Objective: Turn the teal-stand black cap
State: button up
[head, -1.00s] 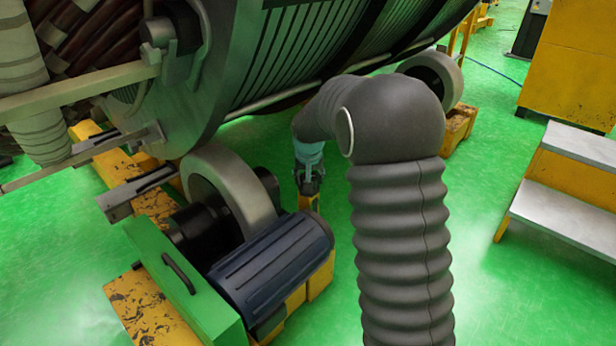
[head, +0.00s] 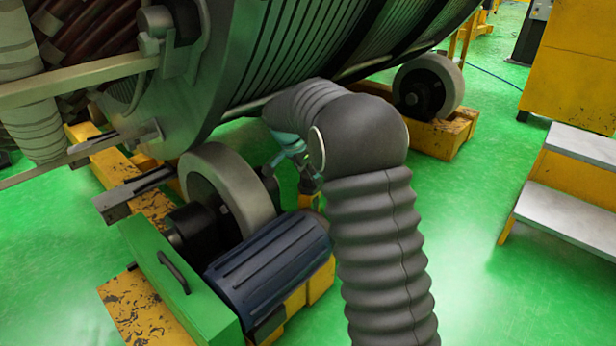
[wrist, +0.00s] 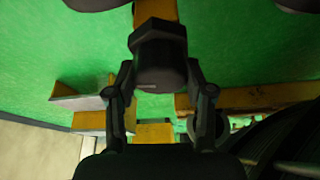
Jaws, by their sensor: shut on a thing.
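The black cap (wrist: 158,58) shows in the wrist view as a dark, faceted block with a rounded near end. It sits at the end of a yellow post (wrist: 157,10). My gripper (wrist: 160,88) has one finger on each side of the cap and is shut on it. In the head view my gripper (head: 309,183) is low beside the blue motor, at the top of the yellow post (head: 309,202). The cap is too small and dark to tell apart from the fingers there. The post looks yellow; I see no teal stand.
The large stator drum (head: 290,50) hangs just above my arm. A grey roller (head: 228,190) and a ribbed blue motor (head: 268,268) stand close on the left. Another roller (head: 430,88) is behind my arm. Grey-topped steps (head: 575,195) stand right; green floor between is open.

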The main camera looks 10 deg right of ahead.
jog(key=shift+s+f+m+g, duration=0.1)
jog(key=shift+m+g, duration=0.3)
jog(key=shift+m, duration=0.6)
jog(key=shift+d, duration=0.1)
jog(key=o, duration=1.2)
jog(key=shift+c, duration=0.2)
jog(key=shift+r, duration=0.2)
jog(key=shift+a+r, duration=0.2)
jog(key=shift+r, duration=0.1)
jog(key=v, duration=1.1)
jog(key=shift+a, duration=0.15)
